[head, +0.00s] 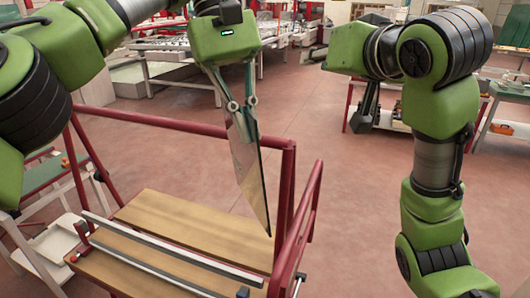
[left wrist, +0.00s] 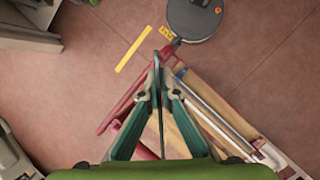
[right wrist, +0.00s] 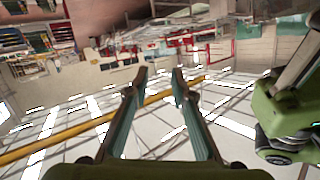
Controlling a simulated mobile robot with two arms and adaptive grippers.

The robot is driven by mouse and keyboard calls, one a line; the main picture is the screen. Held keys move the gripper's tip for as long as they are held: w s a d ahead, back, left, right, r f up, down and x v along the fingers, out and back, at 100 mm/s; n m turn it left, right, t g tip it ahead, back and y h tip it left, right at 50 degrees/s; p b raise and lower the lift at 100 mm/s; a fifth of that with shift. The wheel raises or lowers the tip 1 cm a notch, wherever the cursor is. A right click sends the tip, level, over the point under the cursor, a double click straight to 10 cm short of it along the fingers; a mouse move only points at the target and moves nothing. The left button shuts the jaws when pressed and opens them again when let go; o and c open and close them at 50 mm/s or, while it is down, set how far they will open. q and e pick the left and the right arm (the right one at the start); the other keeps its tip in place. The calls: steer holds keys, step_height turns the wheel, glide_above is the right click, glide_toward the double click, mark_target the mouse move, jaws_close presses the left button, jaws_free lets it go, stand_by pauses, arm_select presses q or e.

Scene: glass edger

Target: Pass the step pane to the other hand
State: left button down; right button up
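In the left wrist view the pane (left wrist: 157,72) shows nearly edge-on between the fingers of the left gripper (left wrist: 158,95). The pane's lower tip is above or beside the wooden cart; I cannot tell if they touch. My right gripper is open and empty in the right wrist view (right wrist: 160,77). It is well to the right of the pane in the head view.
A cart with wooden boards (head: 190,225) and a red tubular rail (head: 180,125) stands below the pane, its upright rail close to it. Work tables (head: 180,65) stand behind at the left, and a shelf (head: 385,115) at the right. The reddish floor between is clear.

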arm_select(q)
steer(key=shift+s+r, duration=0.1)
steer(key=shift+s, duration=0.05)
arm_select(e)
steer(key=s+a+r+n+y, duration=0.25)
steer(key=s+a, duration=0.45)
steer(key=s, duration=0.5)
step_height(320, 180, down, 3)
steer(key=s+a+n+g, duration=0.1)
steer(key=s+a+n, duration=0.1)
steer(key=s, duration=0.1)
steer(key=h, duration=0.2)
glide_toward(243, 149)
steer(key=r, duration=0.1)
steer(key=s+d+r, duration=0.1)
steer(key=shift+r+n+g, duration=0.25)
steer(key=shift+r+g, duration=0.1)
steer(key=shift+g, duration=0.05)
arm_select(q)
steer(key=shift+d, duration=0.1)
arm_select(e)
steer(key=shift+w+f, duration=0.15)
steer(key=shift+f, duration=0.4)
steer(key=x, duration=1.1)
steer(key=shift+w+a, duration=0.1)
steer(key=shift+a, duration=0.2)
